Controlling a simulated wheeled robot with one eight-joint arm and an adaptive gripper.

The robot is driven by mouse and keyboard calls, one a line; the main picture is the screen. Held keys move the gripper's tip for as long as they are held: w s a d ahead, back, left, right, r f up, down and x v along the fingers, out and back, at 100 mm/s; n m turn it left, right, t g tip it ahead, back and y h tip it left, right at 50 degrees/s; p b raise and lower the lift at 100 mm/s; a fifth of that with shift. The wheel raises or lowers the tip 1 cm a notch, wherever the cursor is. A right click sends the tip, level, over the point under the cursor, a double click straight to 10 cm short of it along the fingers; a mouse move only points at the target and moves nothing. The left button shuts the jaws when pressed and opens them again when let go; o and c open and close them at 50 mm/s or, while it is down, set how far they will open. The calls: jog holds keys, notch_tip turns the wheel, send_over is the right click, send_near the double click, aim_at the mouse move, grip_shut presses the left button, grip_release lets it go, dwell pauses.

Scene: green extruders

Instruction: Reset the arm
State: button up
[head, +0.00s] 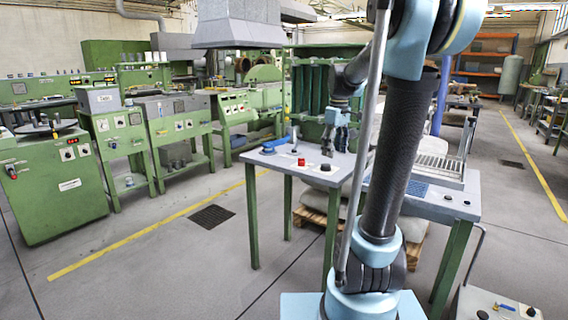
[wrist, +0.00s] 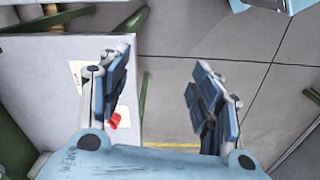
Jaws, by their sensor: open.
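My gripper (head: 335,142) hangs above a small green-legged table (head: 266,162) in the head view, with my arm reaching away from me. In the wrist view its two padded fingers stand wide apart, so my gripper (wrist: 165,95) is open with nothing between them. The table's pale top (wrist: 45,60) lies under the left finger in that view, and grey floor (wrist: 165,40) shows between the fingers. A red item (head: 301,161) on the tabletop also shows beside the left finger in the wrist view (wrist: 115,121).
A blue item (head: 278,142) and a dark knob (head: 325,167) are on the table. A second table (head: 425,203) with a metal rack stands to the right. Green machines (head: 50,190) line the left. The floor (head: 150,285) at front left is clear.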

jog(key=s+f+m, duration=0.2)
jog(key=s+f, duration=0.4)
jog(key=s, duration=0.3)
jog(key=s+f+m+t, duration=0.1)
jog(key=s+f+m, duration=0.2)
jog(key=s+f, duration=0.3)
jog(key=s+f+m, duration=0.3)
jog(key=s+f, duration=0.3)
jog(key=s, duration=0.6)
jog(key=shift+d+t, duration=0.15)
jog(key=shift+t, duration=0.25)
